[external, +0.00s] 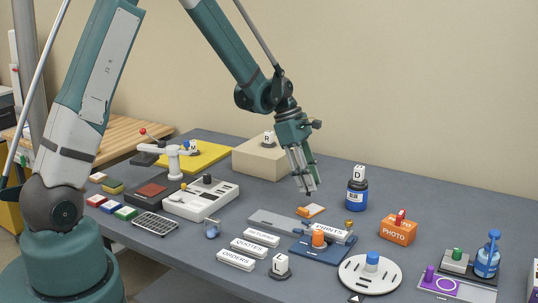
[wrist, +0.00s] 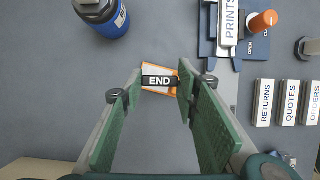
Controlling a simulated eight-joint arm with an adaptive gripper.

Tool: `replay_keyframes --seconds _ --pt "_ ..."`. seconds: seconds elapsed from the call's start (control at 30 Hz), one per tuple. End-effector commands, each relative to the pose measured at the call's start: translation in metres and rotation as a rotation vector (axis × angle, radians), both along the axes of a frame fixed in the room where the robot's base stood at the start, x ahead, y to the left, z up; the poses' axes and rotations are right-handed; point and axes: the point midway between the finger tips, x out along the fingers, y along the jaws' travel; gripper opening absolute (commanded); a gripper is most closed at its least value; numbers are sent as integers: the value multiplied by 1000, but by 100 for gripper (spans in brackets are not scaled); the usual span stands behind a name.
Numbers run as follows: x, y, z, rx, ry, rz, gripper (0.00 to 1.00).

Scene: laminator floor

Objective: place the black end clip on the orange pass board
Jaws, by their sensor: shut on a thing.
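The black end clip (wrist: 159,82), with a white END label, sits between the fingertips of my gripper (wrist: 160,80) in the wrist view. The gripper is shut on it. The orange pass board (wrist: 166,69), with a pale face and orange border, lies directly behind the clip in that view, partly hidden by it. In the external view, my gripper (external: 309,190) points down just above the orange pass board (external: 311,210) on the grey table. A small gap shows between the fingertips and the board. The clip is too small to make out clearly there.
A blue bottle (external: 357,194) stands right of the board. A PRINTS block (external: 328,229) on a blue stand lies in front, near RETURNS, QUOTES and ORDERS blocks (external: 249,248). An orange PHOTO box (external: 398,229) is farther right. A beige box (external: 258,160) stands behind.

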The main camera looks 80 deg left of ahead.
Motion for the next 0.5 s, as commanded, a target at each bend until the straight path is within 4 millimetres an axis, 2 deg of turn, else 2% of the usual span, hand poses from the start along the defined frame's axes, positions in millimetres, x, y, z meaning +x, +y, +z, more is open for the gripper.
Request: replay_keyframes --seconds 0.17,0.5 --pt "0 0 -4 0 0 0 25" --pt "0 0 -34 0 0 0 25"
